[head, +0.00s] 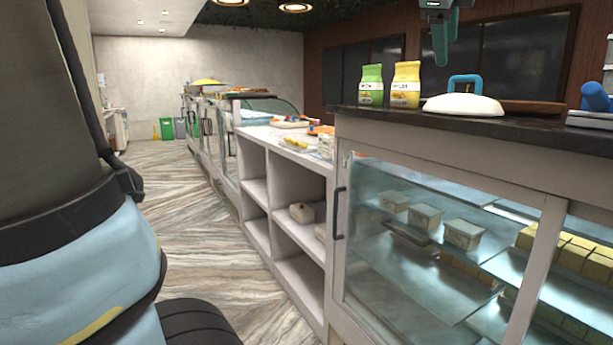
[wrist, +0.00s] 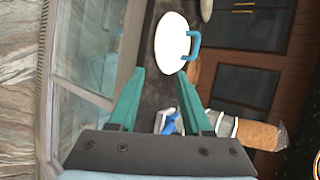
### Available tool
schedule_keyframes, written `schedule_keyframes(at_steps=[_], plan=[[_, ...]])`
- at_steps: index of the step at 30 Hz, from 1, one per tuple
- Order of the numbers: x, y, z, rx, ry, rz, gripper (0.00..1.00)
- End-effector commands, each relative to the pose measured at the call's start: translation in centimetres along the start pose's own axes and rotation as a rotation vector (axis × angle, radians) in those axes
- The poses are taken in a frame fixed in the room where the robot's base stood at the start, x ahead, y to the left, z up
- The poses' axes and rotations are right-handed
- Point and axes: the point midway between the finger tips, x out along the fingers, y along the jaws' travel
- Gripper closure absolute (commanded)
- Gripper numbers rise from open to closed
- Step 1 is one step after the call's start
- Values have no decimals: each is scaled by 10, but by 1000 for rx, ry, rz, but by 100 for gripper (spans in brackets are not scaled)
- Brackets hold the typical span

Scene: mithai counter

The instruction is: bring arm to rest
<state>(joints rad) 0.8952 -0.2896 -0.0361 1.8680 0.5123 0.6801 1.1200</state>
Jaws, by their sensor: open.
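My gripper (head: 441,50) hangs at the top of the head view, above the dark counter top (head: 400,117). Its teal fingers also show in the wrist view (wrist: 161,74), spread apart with nothing held between them. Below it on the counter is a white rounded object (head: 462,105) with a blue handle. In the wrist view this white object (wrist: 171,42) lies beyond the fingertips, apart from them.
A green pouch (head: 370,84) and a yellow pouch (head: 405,84) stand upright on the counter. A brown tray (head: 535,107) lies to the right, with a blue-handled item (head: 596,97) near the edge. A glass display case (head: 440,235) is below. Open floor (head: 165,190) lies left.

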Motion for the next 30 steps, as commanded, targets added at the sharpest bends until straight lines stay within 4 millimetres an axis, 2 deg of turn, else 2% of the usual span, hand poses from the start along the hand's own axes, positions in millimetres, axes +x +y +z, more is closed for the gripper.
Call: schedule_keyframes(at_steps=[8,14,17,20,22,27,30], plan=[[35,40,22,-171,-36,97,51],[69,94,50,-393,-96,207,51],[88,136,70,-559,-150,282,51],[106,194,97,-794,-236,371,51],[113,242,115,-990,-316,433,51],[108,356,146,-1478,-548,545,51],[97,408,152,-1720,-682,576,51]])
